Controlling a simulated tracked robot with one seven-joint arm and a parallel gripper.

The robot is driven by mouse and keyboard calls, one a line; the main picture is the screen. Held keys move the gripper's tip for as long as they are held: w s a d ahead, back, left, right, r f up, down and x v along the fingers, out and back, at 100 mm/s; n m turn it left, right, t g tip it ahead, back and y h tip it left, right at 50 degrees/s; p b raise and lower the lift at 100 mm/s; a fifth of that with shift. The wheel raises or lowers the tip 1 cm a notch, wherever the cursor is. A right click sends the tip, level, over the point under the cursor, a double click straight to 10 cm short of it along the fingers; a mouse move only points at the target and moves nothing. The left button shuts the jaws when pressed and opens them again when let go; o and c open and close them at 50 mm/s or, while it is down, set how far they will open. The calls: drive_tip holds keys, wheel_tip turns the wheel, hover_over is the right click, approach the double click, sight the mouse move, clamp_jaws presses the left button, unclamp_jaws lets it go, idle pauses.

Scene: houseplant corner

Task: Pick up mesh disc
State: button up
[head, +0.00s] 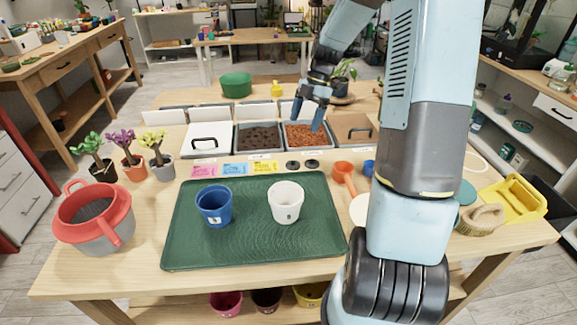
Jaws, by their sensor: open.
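Two small dark round discs, which look like the mesh discs, lie on the table just behind the green tray's back edge: a left disc (293,165) and a right disc (311,163). Their mesh is too small to make out. My gripper (308,117) is open and points down over the bin of reddish-brown material (303,150), behind the discs and apart from them. Nothing shows between its fingers.
The green tray (245,255) holds a blue pot (213,205) and a white pot (285,202). Pink, blue and yellow cards lie left of the discs. An orange scoop (343,170) lies to their right. A dark soil bin (259,137) stands behind. My arm hides part of the table's right side.

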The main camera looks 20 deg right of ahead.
hover_over(295, 163)
drive_tip(key=w+d, duration=0.1)
wheel_tip(295, 163, down, 8)
drive_tip(key=shift+w+d+r, duration=0.1)
drive_tip(key=shift+d+x, duration=0.2)
drive_tip(key=shift+x, duration=1.05)
drive_tip(key=shift+d+x, duration=0.15)
drive_tip(key=shift+x, duration=1.1)
drive_tip(key=shift+w, duration=0.2)
drive_tip(key=c, duration=0.7)
